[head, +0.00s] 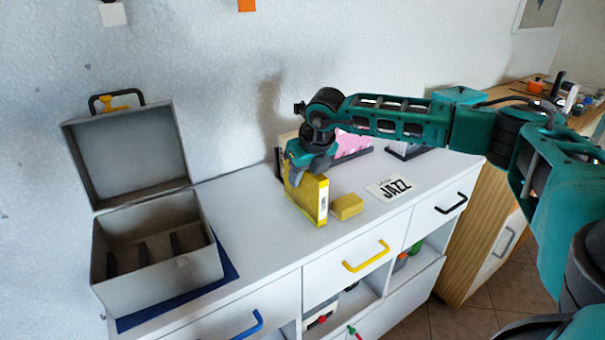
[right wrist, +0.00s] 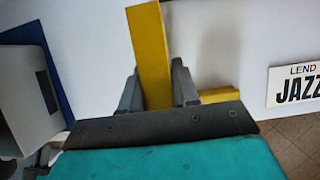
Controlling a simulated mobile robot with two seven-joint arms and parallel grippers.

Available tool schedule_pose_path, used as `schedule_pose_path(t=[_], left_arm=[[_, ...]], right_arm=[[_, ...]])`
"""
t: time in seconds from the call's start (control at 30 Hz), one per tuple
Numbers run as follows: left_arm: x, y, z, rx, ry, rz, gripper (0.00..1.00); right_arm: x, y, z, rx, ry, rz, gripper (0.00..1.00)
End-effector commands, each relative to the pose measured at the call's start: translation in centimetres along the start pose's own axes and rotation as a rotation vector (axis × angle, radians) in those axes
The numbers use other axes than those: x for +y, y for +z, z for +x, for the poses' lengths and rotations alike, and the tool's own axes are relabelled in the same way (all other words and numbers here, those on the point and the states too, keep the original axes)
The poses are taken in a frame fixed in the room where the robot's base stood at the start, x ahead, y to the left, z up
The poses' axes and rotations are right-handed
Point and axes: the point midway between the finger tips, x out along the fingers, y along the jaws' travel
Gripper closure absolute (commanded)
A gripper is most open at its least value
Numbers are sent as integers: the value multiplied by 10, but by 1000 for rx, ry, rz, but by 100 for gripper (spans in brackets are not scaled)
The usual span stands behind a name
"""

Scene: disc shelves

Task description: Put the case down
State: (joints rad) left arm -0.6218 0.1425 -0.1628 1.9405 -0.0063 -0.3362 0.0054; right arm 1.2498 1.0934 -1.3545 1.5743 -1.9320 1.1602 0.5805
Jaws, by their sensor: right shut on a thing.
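The yellow case (head: 316,200) stands upright on its edge at the cabinet top, or just above it; I cannot tell whether it touches. A white label shows on its narrow side. My right gripper (head: 297,168) is shut on its upper back part. The case also shows between the two fingers in the right wrist view (right wrist: 150,55), with the right gripper (right wrist: 158,85) around it. My left gripper is in neither view.
A yellow block (head: 346,206) lies right beside the case. A "JAZZ" card (head: 391,188) lies further right. An open grey box (head: 160,285) with dividers stands on a blue mat (head: 228,270) at left. Free white cabinet top (head: 250,215) lies between box and case. Pink-and-white items stand behind.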

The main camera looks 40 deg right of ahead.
Motion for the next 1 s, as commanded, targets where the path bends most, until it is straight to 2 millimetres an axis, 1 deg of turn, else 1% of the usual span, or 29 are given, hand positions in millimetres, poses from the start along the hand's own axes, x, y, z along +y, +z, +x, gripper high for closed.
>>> schedule_pose_path(t=[0.17, 0.2, 0.43, 0.67, 0.77, 0.87, 1.0], left_arm=[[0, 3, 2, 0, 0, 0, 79], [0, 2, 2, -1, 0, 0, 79], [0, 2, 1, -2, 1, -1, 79], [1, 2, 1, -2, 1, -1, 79], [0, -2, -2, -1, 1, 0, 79], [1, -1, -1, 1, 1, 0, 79], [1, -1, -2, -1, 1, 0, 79]], right_arm=[[0, -1, 4, 0, 0, 0, 100], [0, -1, 3, 0, 0, 0, 67], [0, -1, 2, 1, 0, -1, 45], [0, -1, 2, 0, 0, -1, 45], [0, 2, -3, -1, 0, 0, 45], [0, 1, -15, -3, 1, -1, 45], [0, 2, -44, -5, 1, -1, 45]])
